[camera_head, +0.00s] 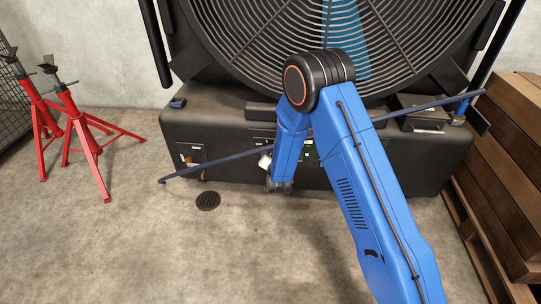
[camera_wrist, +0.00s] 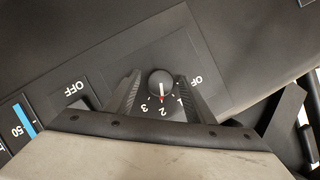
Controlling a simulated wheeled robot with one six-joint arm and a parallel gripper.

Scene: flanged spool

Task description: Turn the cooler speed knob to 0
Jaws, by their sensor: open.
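The speed knob (camera_wrist: 161,84) is a round black knob on the dark panel of the cooler (camera_head: 225,130). White marks 3, 2, 1 and OFF run around its near and right side; I see no 0. Its pointer line, white with a red end, points down in the wrist view, toward the 2. My gripper (camera_wrist: 157,78) is open, with one dark finger on each side of the knob. I cannot tell whether either finger touches it. In the head view my blue arm reaches to the cooler's front panel and hides the knob.
Another OFF label (camera_wrist: 76,88) and a blue scale marked 50 (camera_wrist: 22,120) are on the panel to the left. Red stands (camera_head: 85,135) are at the left and stacked wood (camera_head: 510,150) at the right. A long dark bar (camera_head: 215,166) crosses the cooler's front.

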